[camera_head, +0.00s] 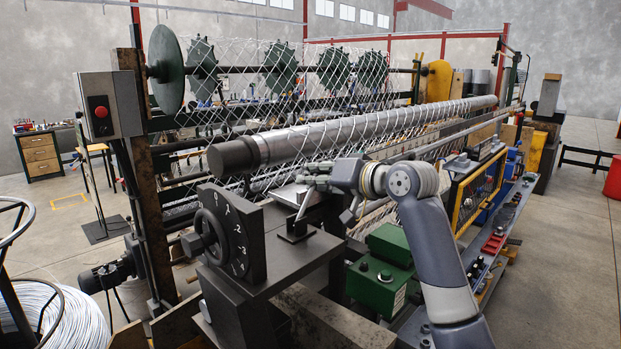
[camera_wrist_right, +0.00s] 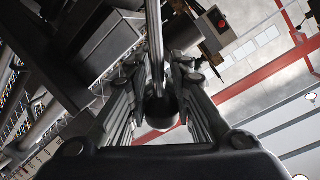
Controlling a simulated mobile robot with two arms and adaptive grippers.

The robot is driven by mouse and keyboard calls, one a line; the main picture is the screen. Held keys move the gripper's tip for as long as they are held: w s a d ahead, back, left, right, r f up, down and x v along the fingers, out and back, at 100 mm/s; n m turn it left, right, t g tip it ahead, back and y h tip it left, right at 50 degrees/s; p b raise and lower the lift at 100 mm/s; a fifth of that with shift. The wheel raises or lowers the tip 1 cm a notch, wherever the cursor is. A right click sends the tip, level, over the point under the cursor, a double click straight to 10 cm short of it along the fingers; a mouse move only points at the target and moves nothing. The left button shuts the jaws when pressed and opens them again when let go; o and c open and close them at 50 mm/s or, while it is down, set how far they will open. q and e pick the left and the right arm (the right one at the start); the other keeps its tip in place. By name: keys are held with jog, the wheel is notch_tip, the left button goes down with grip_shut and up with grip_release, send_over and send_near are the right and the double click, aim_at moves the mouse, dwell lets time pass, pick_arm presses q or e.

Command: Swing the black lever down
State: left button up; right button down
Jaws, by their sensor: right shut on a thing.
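The lever (camera_head: 302,207) is a thin metal rod that rises, slightly tilted, from a small black base (camera_head: 297,232) on the dark machine table. My right gripper (camera_head: 310,178) comes in from the right and is shut at the lever's upper end. In the right wrist view, the bright rod (camera_wrist_right: 154,38) runs down between my right gripper's fingers (camera_wrist_right: 163,85). A dark round knob (camera_wrist_right: 160,112) sits between them, partly hidden by the fingers. My left gripper is in neither view.
A black numbered dial plate (camera_head: 238,235) with a handwheel stands left of the lever. A long grey roller (camera_head: 350,130) with wire mesh lies behind it. A green box (camera_head: 385,275) stands below my right arm. A red button box (camera_head: 103,108) is at the left.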

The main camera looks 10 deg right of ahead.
jog(key=shift+d+f, duration=0.15)
jog(key=shift+f, duration=0.05)
jog(key=c, duration=1.8)
grip_release()
jog(key=o, duration=0.5)
jog(key=shift+s+d, duration=0.1)
jog(key=shift+d, duration=0.05)
jog(key=shift+s+d+r, duration=0.3)
jog(key=shift+s, duration=0.05)
jog(key=shift+w+a, duration=0.1)
jog(key=shift+a, duration=0.05)
jog(key=shift+v, duration=6.1)
